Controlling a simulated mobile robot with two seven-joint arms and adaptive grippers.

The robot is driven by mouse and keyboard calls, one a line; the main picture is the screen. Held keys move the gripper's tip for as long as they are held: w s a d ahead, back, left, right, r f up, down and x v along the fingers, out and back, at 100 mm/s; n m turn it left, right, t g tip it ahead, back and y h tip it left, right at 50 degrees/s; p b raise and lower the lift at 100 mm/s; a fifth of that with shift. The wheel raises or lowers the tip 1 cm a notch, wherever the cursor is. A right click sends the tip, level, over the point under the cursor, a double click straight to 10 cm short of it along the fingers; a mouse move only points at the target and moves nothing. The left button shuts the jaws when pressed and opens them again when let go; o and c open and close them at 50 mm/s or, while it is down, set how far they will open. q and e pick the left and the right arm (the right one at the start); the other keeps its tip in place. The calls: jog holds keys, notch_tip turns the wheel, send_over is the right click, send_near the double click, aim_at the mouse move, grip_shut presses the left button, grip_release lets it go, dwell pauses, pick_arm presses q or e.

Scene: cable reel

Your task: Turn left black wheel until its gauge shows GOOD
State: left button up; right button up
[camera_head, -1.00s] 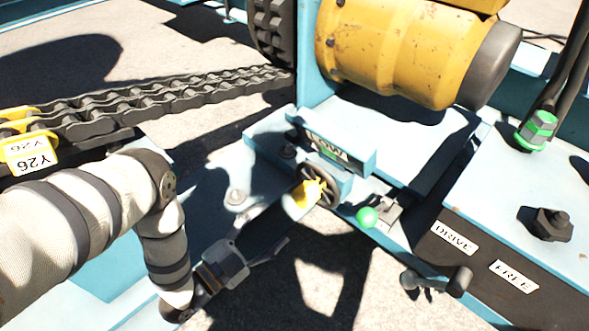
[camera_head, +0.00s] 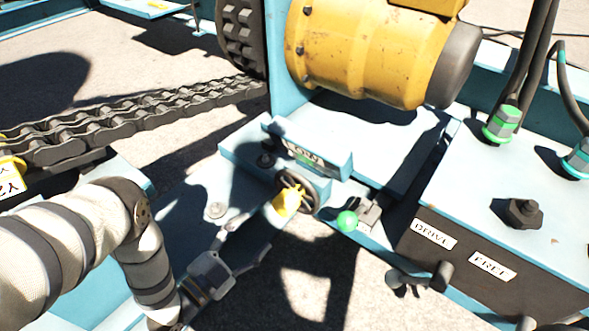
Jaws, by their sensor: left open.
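The black wheel (camera_head: 311,181) stands on edge at the front of a blue block, with a yellow handle (camera_head: 289,200) on its near side. My left gripper (camera_head: 250,238) is open and empty. Its fingers spread toward the wheel from the lower left, and it looks apart from the yellow handle. My right gripper is not in view.
A dark box with DRIVE and FREE labels (camera_head: 492,266) stands at the right. A yellow motor (camera_head: 365,50) is behind the gauge. A heavy chain (camera_head: 150,117) runs across the left.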

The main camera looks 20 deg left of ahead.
aim_at(277, 210)
pick_arm(q)
jog(key=b+x, duration=0.4)
jog(key=x, duration=0.7)
jog(key=shift+w+f, duration=0.2)
jog(key=shift+w+d+r, duration=0.1)
jog(key=shift+w+d, duration=0.05)
jog(key=shift+w, duration=0.15)
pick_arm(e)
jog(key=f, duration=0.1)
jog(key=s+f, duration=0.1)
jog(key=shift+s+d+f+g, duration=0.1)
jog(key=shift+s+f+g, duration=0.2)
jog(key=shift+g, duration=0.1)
pick_arm(q)
jog(key=shift+c, duration=0.2)
grip_shut()
jog(key=shift+r+m+p, duration=0.15)
jog(key=shift+m+p, duration=0.15)
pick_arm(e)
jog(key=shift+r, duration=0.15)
